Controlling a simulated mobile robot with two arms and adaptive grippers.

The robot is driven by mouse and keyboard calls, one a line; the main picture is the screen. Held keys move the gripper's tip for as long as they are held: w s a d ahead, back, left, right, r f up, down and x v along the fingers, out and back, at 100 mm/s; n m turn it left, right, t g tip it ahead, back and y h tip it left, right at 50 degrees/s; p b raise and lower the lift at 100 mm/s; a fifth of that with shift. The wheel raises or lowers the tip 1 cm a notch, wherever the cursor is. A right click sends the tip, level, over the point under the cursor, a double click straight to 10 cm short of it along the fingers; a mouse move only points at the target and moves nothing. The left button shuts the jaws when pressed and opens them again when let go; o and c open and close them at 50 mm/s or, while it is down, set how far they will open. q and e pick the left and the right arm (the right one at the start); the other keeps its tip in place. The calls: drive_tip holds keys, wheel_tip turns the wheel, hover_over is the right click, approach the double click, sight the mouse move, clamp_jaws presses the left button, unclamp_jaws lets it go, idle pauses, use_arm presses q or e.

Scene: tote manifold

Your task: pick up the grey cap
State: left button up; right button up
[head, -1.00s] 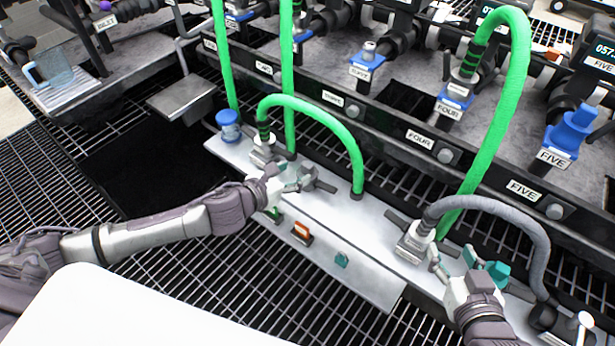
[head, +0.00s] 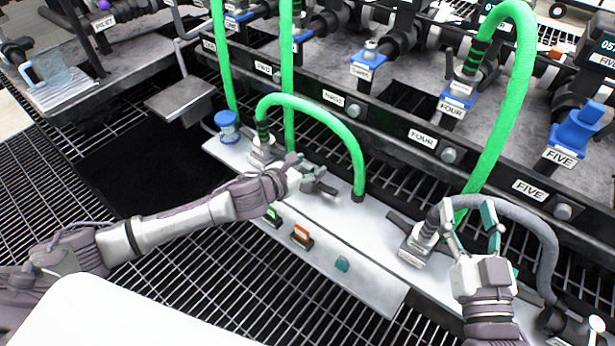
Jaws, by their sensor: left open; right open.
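I cannot clearly make out a grey cap. A small grey piece (head: 318,184) lies on the pale shelf (head: 375,290) by my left gripper (head: 303,178), but its shape is partly hidden. My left gripper is low over the shelf, right of a grey coupling (head: 262,153); its fingers are small in view and seem empty. My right gripper (head: 470,226) is open and empty, fingers pointing away from me. It is just right of another grey coupling (head: 418,246) on a grey hose (head: 515,213). I cannot tell whether its left finger touches the hose.
A blue-topped cap (head: 227,122) stands at the shelf's left end. Green hoses (head: 494,120) rise from the shelf area to the manifold. Blue ports (head: 575,128) line the manifold behind.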

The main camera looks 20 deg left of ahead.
use_arm(q)
clamp_jaws()
drive_tip(key=shift+r, duration=0.1)
drive_tip(key=shift+r, duration=0.1)
wheel_tip(320, 180, up, 4)
drive_tip(key=p, duration=0.2)
drive_tip(key=shift+r+p, duration=0.1)
drive_tip(key=shift+p, duration=0.25)
use_arm(e)
wheel_tip(320, 180, down, 8)
drive_tip(key=s+d+g+h, duration=0.2)
drive_tip(key=g, duration=0.4)
use_arm(q)
drive_tip(key=s+d+r+p, duration=0.3)
drive_tip(key=s+d+r, duration=0.2)
drive_tip(key=s, duration=0.5)
drive_tip(key=shift+s+r+p, duration=0.3)
drive_tip(key=shift+r+p, duration=0.1)
drive_tip(key=shift+r, duration=0.35)
use_arm(e)
drive_tip(key=s+d+f+g+h, duration=0.1)
drive_tip(key=s+d+f+g, duration=0.1)
drive_tip(key=s+f+g, duration=0.2)
drive_tip(key=s+d+f+g+h, duration=0.1)
drive_tip(key=s+d+f+g, duration=0.2)
drive_tip(key=s, duration=0.7)
drive_tip(key=shift+f+m+g, duration=0.4)
drive_tip(key=shift+f+g, duration=0.3)
drive_tip(key=shift+g, duration=0.4)
